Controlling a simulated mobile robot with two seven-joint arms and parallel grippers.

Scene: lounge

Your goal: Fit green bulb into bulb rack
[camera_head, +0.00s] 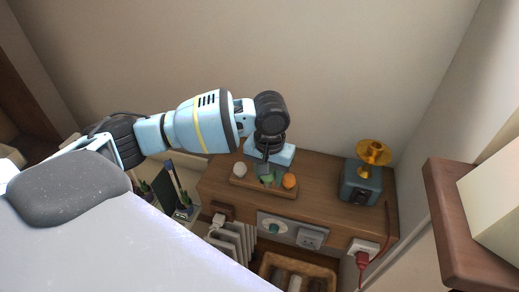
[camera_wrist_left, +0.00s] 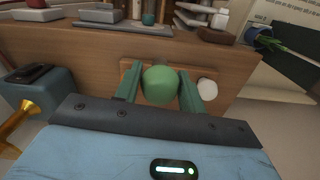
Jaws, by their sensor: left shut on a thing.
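The bulb rack (camera_head: 265,191) is a small wooden tray on the wooden cabinet, with a white bulb (camera_head: 240,170) at its left and an orange bulb (camera_head: 289,181) at its right. My left gripper (camera_head: 267,177) points down over the rack's middle, between these two. It is shut on the green bulb (camera_wrist_left: 160,85), whose round end shows between the green fingers in the left wrist view. The rack (camera_wrist_left: 126,66) and white bulb (camera_wrist_left: 208,87) show behind it there. Whether the green bulb is seated or just above the rack cannot be told. My right gripper is not in view.
A blue-grey box with a gold horn-like top (camera_head: 373,153) stands on the cabinet (camera_head: 325,176) to the right. Sockets, a red plug (camera_head: 362,260) and a basket (camera_head: 297,272) are along the front. The cabinet top between rack and box is clear.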

